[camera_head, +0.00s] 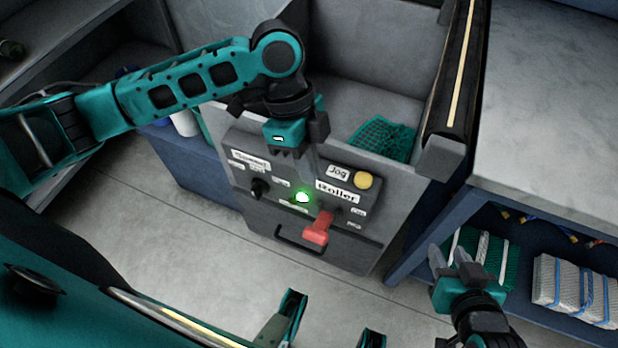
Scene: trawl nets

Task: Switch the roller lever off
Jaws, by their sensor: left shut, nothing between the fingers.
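The red roller lever (318,228) sits on the right side of the dark control panel (262,212), below the "Roller" label (337,192). Its red handle slants down and towards me. A green light (302,197) glows just to its left. My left gripper (306,172) is shut and empty at the panel's top edge, above the light and the lever, apart from the red handle. Its fingers partly cover the middle of the panel. My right gripper (448,252) is at the lower right, away from the panel, with its fingers apart and nothing between them.
A yellow jog button (363,180) and a black knob (260,188) flank the light on the panel. A dark handle (298,241) is below. Green netting (384,138) lies in the bin behind. Shelves with net bundles (575,287) stand right.

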